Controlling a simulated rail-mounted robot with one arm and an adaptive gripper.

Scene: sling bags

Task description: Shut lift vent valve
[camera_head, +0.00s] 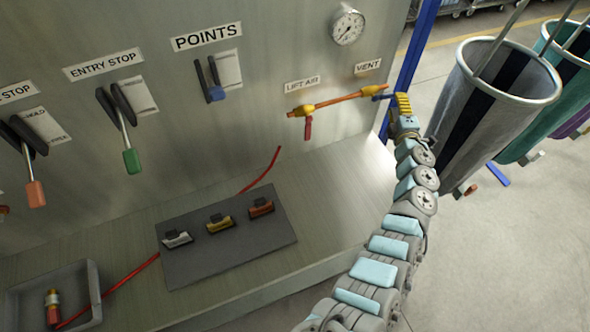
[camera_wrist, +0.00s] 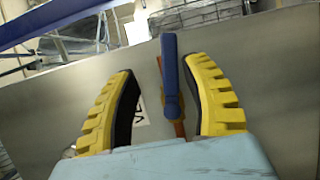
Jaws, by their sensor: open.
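The vent valve is at the right end of a copper pipe (camera_head: 338,100), below the VENT label (camera_head: 367,66). Its blue handle (camera_head: 377,90) is partly hidden by my gripper in the head view and looks roughly in line with the pipe. In the wrist view the blue handle (camera_wrist: 169,70) stands between the two yellow fingers, nearer the right one, with gaps on both sides. My gripper (camera_wrist: 160,68) is open around it. In the head view my gripper (camera_head: 401,101) is at the panel's right edge.
A red-handled valve (camera_head: 308,127) hangs under LIFT AIR. A gauge (camera_head: 347,26) sits above. Levers line the panel's left. A dark mat (camera_head: 228,253) with several clips and a grey tray (camera_head: 22,303) lie on the ledge. Sling bags (camera_head: 482,105) hang close right of my arm.

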